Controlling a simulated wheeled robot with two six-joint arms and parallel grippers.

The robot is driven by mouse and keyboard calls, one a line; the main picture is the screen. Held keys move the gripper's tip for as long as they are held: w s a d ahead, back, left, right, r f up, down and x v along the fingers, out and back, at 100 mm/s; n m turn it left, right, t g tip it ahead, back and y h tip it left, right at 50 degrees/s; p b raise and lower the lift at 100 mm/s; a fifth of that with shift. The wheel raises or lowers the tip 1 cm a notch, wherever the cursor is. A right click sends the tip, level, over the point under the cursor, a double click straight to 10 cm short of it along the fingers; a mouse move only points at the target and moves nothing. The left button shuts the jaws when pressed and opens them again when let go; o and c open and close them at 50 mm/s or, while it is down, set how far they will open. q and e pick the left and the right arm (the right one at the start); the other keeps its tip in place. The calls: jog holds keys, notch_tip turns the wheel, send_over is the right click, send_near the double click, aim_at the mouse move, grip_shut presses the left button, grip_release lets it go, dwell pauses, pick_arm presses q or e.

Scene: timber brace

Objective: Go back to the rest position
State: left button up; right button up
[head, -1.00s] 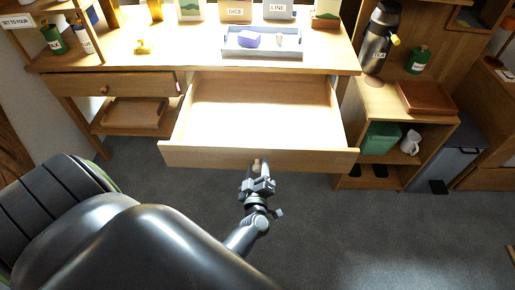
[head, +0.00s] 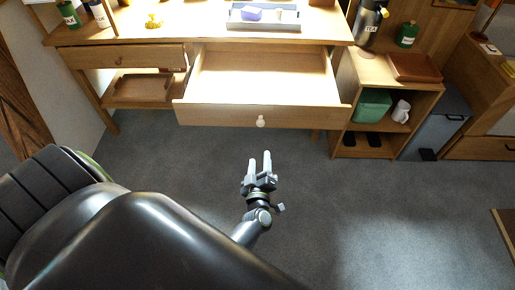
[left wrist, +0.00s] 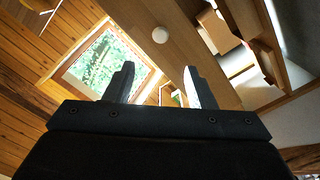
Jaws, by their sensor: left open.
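My left gripper (head: 260,163) is open and empty over the grey floor, in front of the pulled-out drawer (head: 222,113) and apart from it. The drawer's round pale knob (head: 261,121) shows just beyond the fingertips in the head view. The drawer looks empty. My right gripper does not show in either view.
The desk (head: 190,29) carries a blue-grey tray (head: 262,22) with a purple thing in it. A second drawer (head: 120,57) at left is shut. A shelf unit (head: 388,90) stands at right with a dark flask (head: 367,24) on top. The floor (head: 370,210) before the desk is clear.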

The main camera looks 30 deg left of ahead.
pick_arm(q)
jog(key=s+d+f+m+g+h+p, duration=0.1)
jog(key=s+f+m+g+h, duration=0.3)
jog(key=s+f, duration=0.55)
jog(key=s+d+f+m+g+h+p, duration=0.15)
jog(key=s+f+m+h, duration=0.25)
jog(key=s+f+m, duration=0.55)
jog(key=s+a+f+g, duration=0.2)
jog(key=s+f+g, duration=0.1)
jog(key=s, duration=0.4)
jog(key=s+a+f+g+p, duration=0.1)
jog(key=s+a+f+g, duration=0.1)
jog(key=s, duration=0.5)
jog(key=s+a+f+g, duration=0.2)
jog(key=s+f+g, duration=0.2)
jog(key=s, duration=0.3)
jog(key=shift+s+f+m+p, duration=0.25)
jog(key=shift+f+m+p, duration=0.15)
jog(key=shift+f, duration=0.25)
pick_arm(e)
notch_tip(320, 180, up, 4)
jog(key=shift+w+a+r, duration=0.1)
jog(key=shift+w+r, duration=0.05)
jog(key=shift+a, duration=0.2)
